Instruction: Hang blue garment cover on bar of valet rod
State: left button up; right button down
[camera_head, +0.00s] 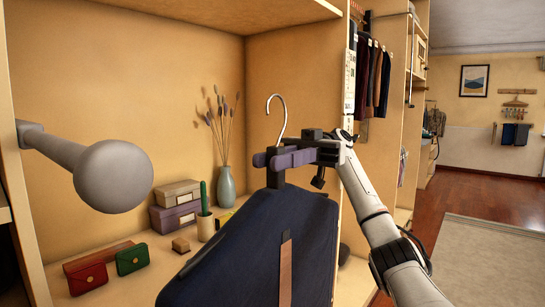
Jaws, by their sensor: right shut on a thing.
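The blue garment cover (262,245) is dark navy with a brown strip down its front, and it hangs below my right gripper (283,157). My right gripper is shut on the cover's hanger just below the bare metal hook (276,115), which points up. The valet rod (60,150) is a grey bar with a round knob end, sticking out from the wardrobe's left panel. The hook is to the right of the rod and apart from it. The lower end of the cover is cut off by the picture edge. My left gripper is not in view.
A shelf behind holds a vase (226,185) with dried stems, stacked boxes (176,205), a green purse (132,259) and a red purse (87,277). Trousers (371,80) hang in the section to the right. The space between the rod and the hook is clear.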

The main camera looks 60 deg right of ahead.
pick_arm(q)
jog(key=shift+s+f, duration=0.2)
